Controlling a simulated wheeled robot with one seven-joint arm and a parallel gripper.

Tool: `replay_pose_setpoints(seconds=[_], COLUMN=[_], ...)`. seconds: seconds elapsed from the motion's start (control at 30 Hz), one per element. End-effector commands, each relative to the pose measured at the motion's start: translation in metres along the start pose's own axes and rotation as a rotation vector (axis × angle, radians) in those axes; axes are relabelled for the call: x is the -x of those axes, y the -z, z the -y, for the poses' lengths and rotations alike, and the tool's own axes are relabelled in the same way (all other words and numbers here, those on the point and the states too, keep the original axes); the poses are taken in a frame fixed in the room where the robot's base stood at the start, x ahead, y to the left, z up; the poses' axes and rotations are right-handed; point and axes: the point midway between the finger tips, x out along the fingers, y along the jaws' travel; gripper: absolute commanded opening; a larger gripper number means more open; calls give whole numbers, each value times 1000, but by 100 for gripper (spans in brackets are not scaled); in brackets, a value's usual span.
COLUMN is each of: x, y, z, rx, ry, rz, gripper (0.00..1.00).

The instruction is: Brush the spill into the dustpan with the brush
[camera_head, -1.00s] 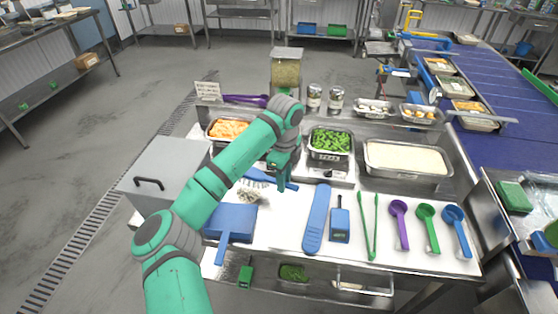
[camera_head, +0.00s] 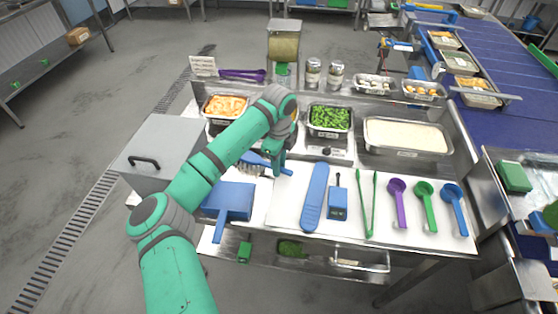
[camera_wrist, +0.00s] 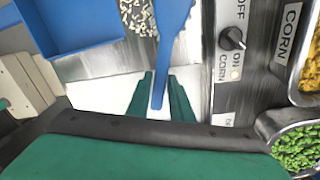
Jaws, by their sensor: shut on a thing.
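The blue brush (camera_head: 285,171) is held by its handle in my gripper (camera_head: 277,166). Its head points left, at the far side of the dustpan. In the wrist view the blue brush (camera_wrist: 172,18) runs between my two green fingers (camera_wrist: 162,90), which are shut on its handle. The blue dustpan (camera_head: 231,201) lies flat at the worktop's left front; its blue pan also shows at top left in the wrist view (camera_wrist: 75,22). Between pan and brush is a speckled pale patch (camera_wrist: 138,14); I cannot tell whether it is spilled grains or bristles. My arm partly blocks this area.
A grey box (camera_head: 160,155) stands left of the dustpan. Pans of orange food (camera_head: 226,106), green food (camera_head: 328,118) and pale food (camera_head: 407,135) line the back. A blue paddle (camera_head: 315,198), tongs (camera_head: 368,203) and several scoops lie to the right.

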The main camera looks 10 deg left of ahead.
Motion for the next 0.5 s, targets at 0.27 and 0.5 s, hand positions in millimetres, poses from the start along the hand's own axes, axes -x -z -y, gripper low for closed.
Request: replay_pose_setpoints(seconds=[0.27,0.5], x=[1,1], y=[8,14], z=[-20,-37], rx=[-4,-5], ry=[2,2], rz=[2,1], gripper=[0,0])
